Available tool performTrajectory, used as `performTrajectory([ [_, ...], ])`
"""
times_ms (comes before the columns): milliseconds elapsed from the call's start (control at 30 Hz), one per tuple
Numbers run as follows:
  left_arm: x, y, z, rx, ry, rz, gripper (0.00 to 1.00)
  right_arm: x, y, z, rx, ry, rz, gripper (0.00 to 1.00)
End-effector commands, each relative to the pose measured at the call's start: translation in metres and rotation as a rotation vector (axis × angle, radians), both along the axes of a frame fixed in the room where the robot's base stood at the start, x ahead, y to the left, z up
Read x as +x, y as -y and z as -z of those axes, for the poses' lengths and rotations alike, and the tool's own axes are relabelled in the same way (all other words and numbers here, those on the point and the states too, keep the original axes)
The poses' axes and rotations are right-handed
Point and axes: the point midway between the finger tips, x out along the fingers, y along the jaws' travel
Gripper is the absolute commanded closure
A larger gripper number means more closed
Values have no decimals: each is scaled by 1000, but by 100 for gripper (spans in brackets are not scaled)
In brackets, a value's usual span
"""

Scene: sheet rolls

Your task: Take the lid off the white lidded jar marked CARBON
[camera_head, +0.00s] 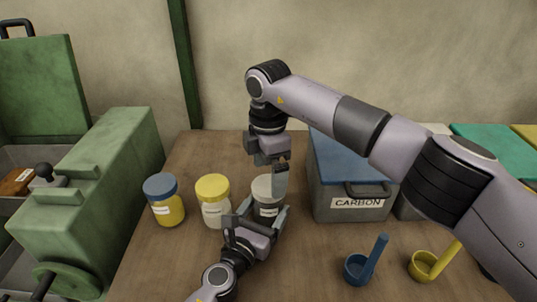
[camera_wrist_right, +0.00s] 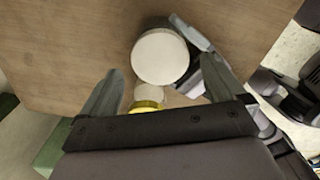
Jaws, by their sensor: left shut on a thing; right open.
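The white-lidded jar (camera_head: 266,208) stands on the table with dark contents and a small, hard-to-read label. Its white lid (camera_head: 262,186) is on it; the round lid top (camera_wrist_right: 160,56) fills the middle of the right wrist view. My left gripper (camera_head: 262,212) is shut around the jar's body from the front, below the lid; part of it shows beside the jar in the right wrist view (camera_wrist_right: 196,36). My right gripper (camera_head: 279,182) points down over the lid, open, with its fingers apart on either side of the lid in the right wrist view (camera_wrist_right: 160,65).
A yellow-lidded jar (camera_head: 213,201) and a blue-lidded jar (camera_head: 164,200) stand to the left. A grey bin marked CARBON (camera_head: 357,203) with a blue lid is behind right. A blue scoop (camera_head: 358,270) and a yellow scoop (camera_head: 424,267) are front right. A green case (camera_head: 100,200) is left.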

Motion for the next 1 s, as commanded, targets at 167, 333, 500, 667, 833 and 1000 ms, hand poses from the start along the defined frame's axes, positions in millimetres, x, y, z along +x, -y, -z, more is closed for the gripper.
performTrajectory([
  [167,0,0,0,0,0,0,100,0,0,23,-1,-2,0,3],
  [333,0,0,0,0,0,0,100,0,1,31,-2,1,0,3],
  [500,0,0,0,0,0,0,100,0,0,31,-2,1,-1,3],
  [667,0,0,0,0,1,0,100,0,0,31,-1,0,-1,32],
  [833,0,0,0,0,1,0,100,0,0,31,-1,1,-1,61],
  [1000,0,0,0,0,1,0,100,0,0,30,-1,1,-35,61],
])
